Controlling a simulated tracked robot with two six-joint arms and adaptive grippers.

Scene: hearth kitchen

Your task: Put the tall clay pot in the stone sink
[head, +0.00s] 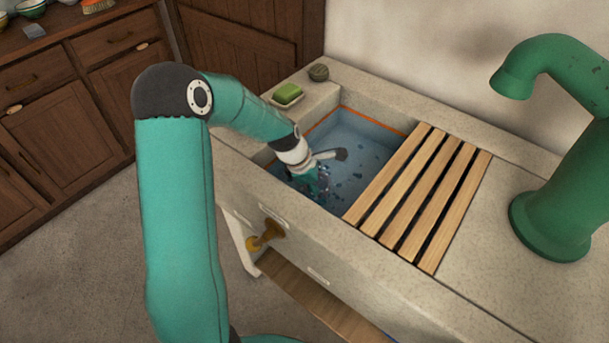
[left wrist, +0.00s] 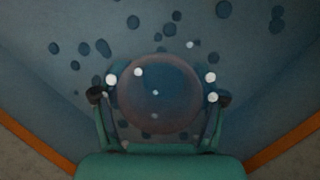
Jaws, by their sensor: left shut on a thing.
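The stone sink (head: 366,140) has a blue, dark-spotted basin with an orange line along its rim. My left arm reaches down into its left part. My left gripper (head: 318,181) is inside the basin, shut on a round, glassy-looking thing (head: 322,186). In the left wrist view this round thing (left wrist: 158,92) sits between the two fingers, with the spotted basin behind it. It looks see-through rather than like clay, and I cannot tell whether it touches the basin floor. I see no tall clay pot clearly. My right gripper is not in view.
A wooden slatted rack (head: 420,195) covers the sink's right part. A large green tap (head: 560,190) stands at the right. Green soap (head: 287,93) and a small round dark thing (head: 318,72) are on the back left ledge. Wooden drawers (head: 70,90) stand at the left.

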